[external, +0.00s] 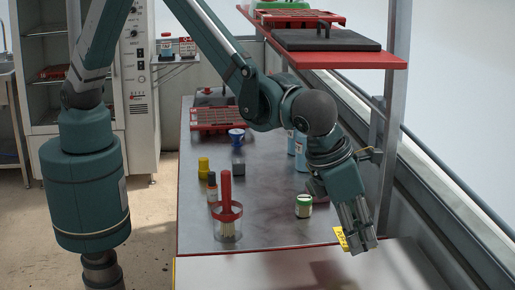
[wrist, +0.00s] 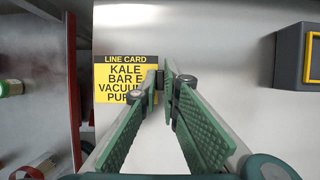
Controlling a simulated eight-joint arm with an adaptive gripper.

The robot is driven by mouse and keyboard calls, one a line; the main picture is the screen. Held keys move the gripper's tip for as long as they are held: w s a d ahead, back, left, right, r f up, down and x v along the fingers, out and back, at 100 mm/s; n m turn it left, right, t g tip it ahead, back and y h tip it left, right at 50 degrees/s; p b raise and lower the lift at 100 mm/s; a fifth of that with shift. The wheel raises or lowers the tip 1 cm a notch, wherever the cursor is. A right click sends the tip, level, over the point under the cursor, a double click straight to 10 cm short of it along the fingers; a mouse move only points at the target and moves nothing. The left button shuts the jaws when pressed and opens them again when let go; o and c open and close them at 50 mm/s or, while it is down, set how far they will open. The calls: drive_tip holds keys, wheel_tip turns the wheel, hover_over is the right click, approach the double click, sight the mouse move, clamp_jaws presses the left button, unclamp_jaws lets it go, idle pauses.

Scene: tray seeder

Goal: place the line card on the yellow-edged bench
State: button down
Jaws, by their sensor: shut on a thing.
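The line card (external: 340,238) is yellow with a black header and black print. It also shows in the wrist view (wrist: 112,85), where the fingers hide part of its right side. My gripper (external: 361,243) is shut on the card's right side, as the wrist view (wrist: 167,82) shows. The yellow-edged bench (external: 260,272) is the pale surface at the bottom of the external view. Its bare top fills the middle of the wrist view (wrist: 230,125). The card is over or near this bench's far edge; I cannot tell its height above it.
The red-edged bench (external: 270,215) adjoins behind. On it are a green-and-white jar (external: 304,206), a clear jar with a red ring (external: 228,230), a yellow pot (external: 203,168) and a red tray (external: 222,119). A dark box with a yellow frame (wrist: 290,55) is at right in the wrist view.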

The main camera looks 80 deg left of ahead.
sight(360, 279)
drive_tip(key=shift+f, duration=1.85)
drive_tip(key=shift+f+b, duration=0.4)
drive_tip(key=shift+f, duration=1.5)
drive_tip(key=shift+f, duration=0.15)
drive_tip(key=c, duration=2.6)
unclamp_jaws()
drive_tip(key=shift+o, duration=0.2)
drive_tip(key=p+v, duration=0.1)
drive_tip(key=v, duration=1.1)
